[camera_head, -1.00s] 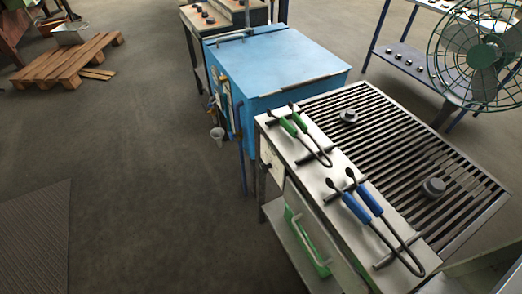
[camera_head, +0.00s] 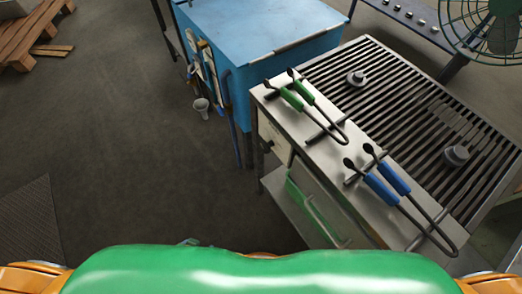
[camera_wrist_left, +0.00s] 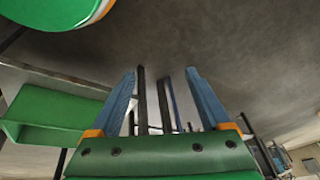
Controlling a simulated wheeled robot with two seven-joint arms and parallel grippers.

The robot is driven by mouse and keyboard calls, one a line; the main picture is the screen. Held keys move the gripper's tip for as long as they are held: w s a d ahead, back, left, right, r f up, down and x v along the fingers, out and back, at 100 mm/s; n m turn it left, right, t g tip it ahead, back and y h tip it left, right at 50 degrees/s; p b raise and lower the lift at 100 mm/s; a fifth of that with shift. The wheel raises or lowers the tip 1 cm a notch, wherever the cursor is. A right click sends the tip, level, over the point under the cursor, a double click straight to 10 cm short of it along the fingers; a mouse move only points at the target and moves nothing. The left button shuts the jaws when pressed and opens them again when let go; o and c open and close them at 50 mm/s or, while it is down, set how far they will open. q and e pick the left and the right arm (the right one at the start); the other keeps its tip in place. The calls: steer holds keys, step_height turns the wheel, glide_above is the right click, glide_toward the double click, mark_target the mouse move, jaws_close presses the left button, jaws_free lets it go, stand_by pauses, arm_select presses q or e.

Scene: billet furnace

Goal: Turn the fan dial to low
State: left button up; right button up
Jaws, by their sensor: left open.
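A green caged fan (camera_head: 490,28) shows at the top right in the head view, cut off by the top and right edges. Its dial cannot be made out. My left gripper (camera_wrist_left: 160,73) shows in the left wrist view with its two blue fingers wide apart and nothing between them. In the head view only a small grey-green bit, perhaps of that gripper, shows just above my green body at the bottom, well away from the fan. My right gripper is not in view.
A steel bench (camera_head: 288,118) with a slatted top (camera_head: 420,100) stands between me and the fan. It bears green-handled tongs (camera_head: 292,98) and blue-handled tongs (camera_head: 380,190). A blue cabinet (camera_head: 262,30) stands behind it.

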arm_select(q)
steer(key=w+d+r+m+t+h+b, duration=0.1)
steer(key=w+r+t+h+b, duration=0.2)
steer(key=w, duration=0.5)
steer(key=w+d+r+m+t+b, duration=0.1)
steer(key=w+r+m+t+b, duration=0.2)
steer(key=w, duration=0.5)
steer(key=w+d+r+t+h+b, duration=0.1)
steer(key=w+r+t+h+b, duration=0.15)
steer(key=w+b, duration=0.4)
steer(key=m+g+h+b, duration=0.2)
steer(key=m+h+b, duration=0.45)
steer(key=h, duration=0.25)
glide_toward(263, 148)
steer(key=x, duration=0.2)
steer(key=p+x, duration=0.1)
steer(key=x, duration=0.6)
steer(key=shift+d, duration=0.1)
steer(key=shift+s, duration=0.1)
steer(key=shift+c, duration=0.3)
jaws_close()
steer(key=shift+m, duration=0.25)
